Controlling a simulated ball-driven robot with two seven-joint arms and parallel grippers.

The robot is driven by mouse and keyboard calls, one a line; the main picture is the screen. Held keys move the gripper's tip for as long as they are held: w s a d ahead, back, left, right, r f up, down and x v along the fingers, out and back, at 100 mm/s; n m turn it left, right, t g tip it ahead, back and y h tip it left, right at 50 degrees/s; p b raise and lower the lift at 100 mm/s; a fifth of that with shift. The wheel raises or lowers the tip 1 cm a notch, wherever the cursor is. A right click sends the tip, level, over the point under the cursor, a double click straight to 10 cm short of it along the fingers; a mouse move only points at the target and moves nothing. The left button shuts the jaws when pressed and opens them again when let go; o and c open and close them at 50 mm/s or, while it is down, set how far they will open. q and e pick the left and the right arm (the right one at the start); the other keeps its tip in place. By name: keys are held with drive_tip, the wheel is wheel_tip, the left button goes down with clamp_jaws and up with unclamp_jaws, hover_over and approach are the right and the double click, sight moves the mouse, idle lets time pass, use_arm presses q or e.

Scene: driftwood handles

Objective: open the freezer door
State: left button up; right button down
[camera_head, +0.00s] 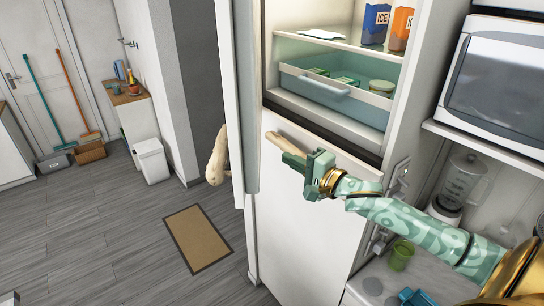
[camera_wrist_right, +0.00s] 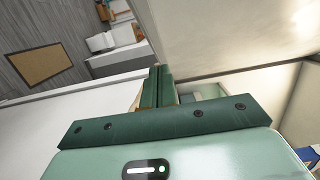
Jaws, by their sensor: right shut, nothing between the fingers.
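The freezer door (camera_head: 240,90) stands swung open at the left of the upper compartment, seen nearly edge-on in the head view. Its pale driftwood handle (camera_head: 218,157) sticks out on the far left side. The open freezer compartment (camera_head: 335,52) shows a shelf and a pale blue drawer (camera_head: 330,92). My right gripper (camera_head: 291,160) is shut and empty, in front of the top of the closed lower door (camera_head: 300,215), close to a second driftwood handle (camera_head: 283,140). In the right wrist view its fingers (camera_wrist_right: 158,85) are together. My left gripper is not in view.
A blue ICE pack (camera_head: 376,22) and an orange one (camera_head: 400,30) stand on the shelf. A microwave (camera_head: 498,85) and a blender (camera_head: 460,185) are at the right. A brown mat (camera_head: 198,238) lies on open floor at the left, with a white bin (camera_head: 152,160) beyond.

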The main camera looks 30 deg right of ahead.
drive_tip(key=w+a, duration=0.1)
drive_tip(key=a, duration=0.1)
drive_tip(key=w+a+p, duration=0.1)
drive_tip(key=w, duration=0.1)
drive_tip(key=shift+w+a, duration=0.2)
drive_tip(key=shift+a, duration=0.2)
